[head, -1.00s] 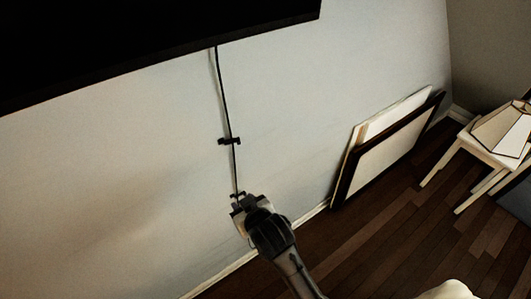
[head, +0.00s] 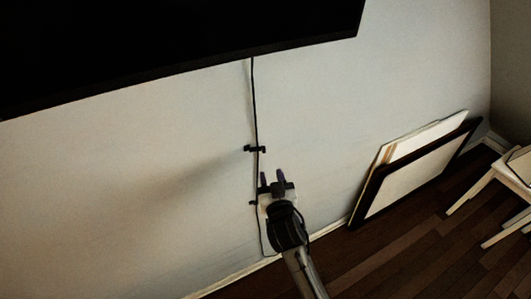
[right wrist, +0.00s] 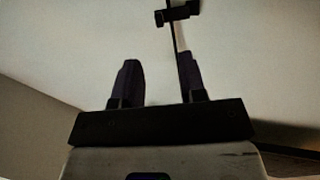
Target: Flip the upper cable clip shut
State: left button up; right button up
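The upper cable clip (head: 254,149) is a small dark clip on the wall, on the black cable (head: 254,100) that hangs from the dark screen. It also shows at the top of the right wrist view (right wrist: 177,14), beyond the fingertips; I cannot tell how far its flap is open. A lower clip (head: 253,203) sits further down the cable, beside my gripper. My right gripper (head: 272,178) is below the upper clip, apart from it. Its two fingers are spread with nothing between them, as the right wrist view (right wrist: 158,75) shows. My left gripper is out of view.
The large dark screen (head: 180,45) overhangs the wall above the cable. Framed panels (head: 415,170) lean against the wall at right on the dark wood floor, with a white chair (head: 495,185) beyond. The wall around the upper clip is clear.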

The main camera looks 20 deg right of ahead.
aim_at(264, 151)
jog(key=w, duration=0.3)
jog(key=w+d, duration=0.1)
jog(key=w, duration=0.5)
jog(key=shift+w+d+p, duration=0.15)
jog(key=shift+d+p, duration=0.1)
jog(key=shift+p, duration=0.1)
jog(key=shift+c, duration=0.2)
grip_shut()
